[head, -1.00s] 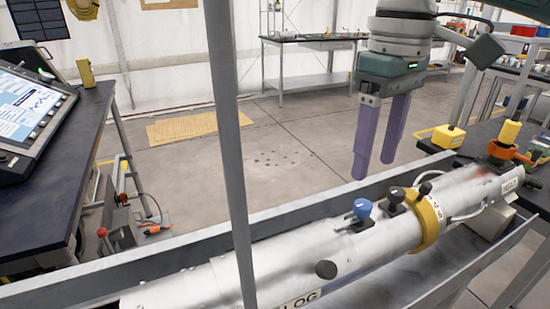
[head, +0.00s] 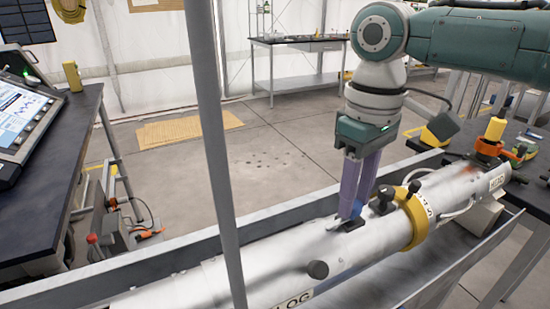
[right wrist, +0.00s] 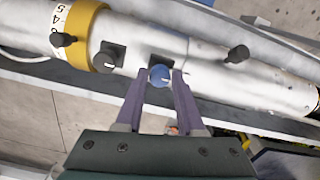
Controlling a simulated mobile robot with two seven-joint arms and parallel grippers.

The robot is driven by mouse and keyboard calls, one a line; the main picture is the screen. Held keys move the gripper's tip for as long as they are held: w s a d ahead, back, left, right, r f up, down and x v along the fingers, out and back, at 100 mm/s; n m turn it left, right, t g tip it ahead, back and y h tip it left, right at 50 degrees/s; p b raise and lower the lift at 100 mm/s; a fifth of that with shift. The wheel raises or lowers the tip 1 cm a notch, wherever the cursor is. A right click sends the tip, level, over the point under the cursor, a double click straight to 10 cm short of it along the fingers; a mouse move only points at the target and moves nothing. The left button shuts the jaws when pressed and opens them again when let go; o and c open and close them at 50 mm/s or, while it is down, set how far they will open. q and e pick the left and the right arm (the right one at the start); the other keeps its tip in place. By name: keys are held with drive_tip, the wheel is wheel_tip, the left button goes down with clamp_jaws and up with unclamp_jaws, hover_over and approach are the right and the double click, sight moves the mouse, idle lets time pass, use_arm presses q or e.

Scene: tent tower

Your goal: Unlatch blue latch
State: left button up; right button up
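The blue latch (right wrist: 159,75) is a round blue knob with a white mark, on a dark square base on top of the white metal cylinder (head: 215,280). In the head view a bit of blue (head: 356,208) shows by my right fingertips. My right gripper (right wrist: 160,78) points down at the cylinder, its two purple fingers on either side of the knob. The fingertips look very close to its sides; whether they press on it cannot be told. In the head view my right gripper (head: 353,215) hides most of the latch. My left gripper is not in view.
Black knobs stand near the latch, one (right wrist: 108,58) toward the yellow ring (right wrist: 88,35) and another (right wrist: 236,54) on the opposite side. The cylinder lies in a grey metal trough (head: 130,262). A thin grey post (head: 212,130) stands in front. A dark table (head: 50,150) is at left.

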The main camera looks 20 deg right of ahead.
clamp_jaws()
